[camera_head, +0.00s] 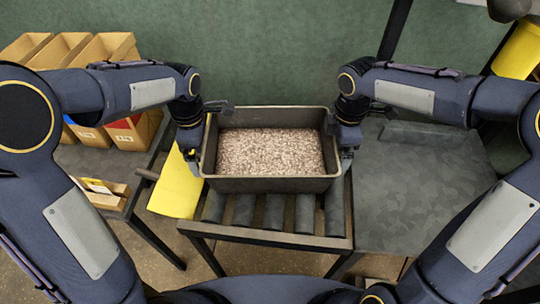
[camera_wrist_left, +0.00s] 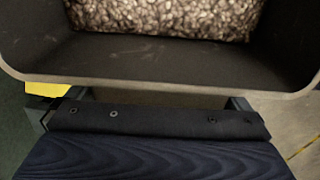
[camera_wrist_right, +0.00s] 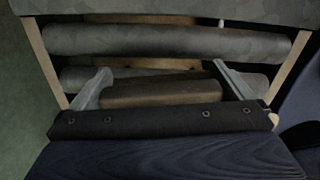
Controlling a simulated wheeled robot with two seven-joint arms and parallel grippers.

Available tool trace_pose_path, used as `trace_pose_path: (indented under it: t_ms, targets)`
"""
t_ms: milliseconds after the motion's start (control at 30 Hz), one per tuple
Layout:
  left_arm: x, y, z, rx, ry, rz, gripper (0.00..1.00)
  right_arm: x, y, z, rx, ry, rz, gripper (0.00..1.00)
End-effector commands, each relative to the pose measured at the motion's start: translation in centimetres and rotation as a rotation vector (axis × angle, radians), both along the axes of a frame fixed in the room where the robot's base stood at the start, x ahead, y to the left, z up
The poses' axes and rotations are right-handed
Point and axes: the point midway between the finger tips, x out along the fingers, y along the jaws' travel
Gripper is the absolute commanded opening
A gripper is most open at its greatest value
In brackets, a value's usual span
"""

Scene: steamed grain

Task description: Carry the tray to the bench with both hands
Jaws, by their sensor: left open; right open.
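A dark rectangular tray (camera_head: 268,184) full of speckled brown grain (camera_head: 270,152) sits level on a roller stand (camera_head: 275,212) in the head view. My left gripper (camera_head: 196,160) is at the tray's left end and my right gripper (camera_head: 346,160) is at its right end. In the left wrist view the tray wall (camera_wrist_left: 180,62) and rim lie just beyond the open left fingers (camera_wrist_left: 150,100). In the right wrist view the open right fingers (camera_wrist_right: 165,82) point toward the rollers, with a dark brown block between them that I cannot identify. Contact with the tray is unclear.
A dark flat bench top (camera_head: 425,205) lies right of the rollers, mostly clear. Cardboard bins (camera_head: 115,50) stand on a rack at the left, with a small box (camera_head: 105,195) in front. A yellow panel (camera_head: 174,190) is left of the tray.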

Motion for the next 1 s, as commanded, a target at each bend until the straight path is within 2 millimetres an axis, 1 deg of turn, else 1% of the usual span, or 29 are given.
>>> trace_pose_path:
  t_ms: [233,800,1000]
  targets:
    - [0.0,0.0,-0.04,0.0,0.0,0.0,1.0,0.01,-0.01,-0.05,0.0,0.0,0.0,1.0]
    - [0.01,-0.01,0.01,0.0,-0.001,0.0,0.25,0.02,0.0,0.0,0.0,-0.001,0.001,0.25]
    - [0.09,-0.04,0.18,-0.001,-0.004,0.0,0.24,0.09,0.03,0.19,0.0,-0.004,0.001,0.24]
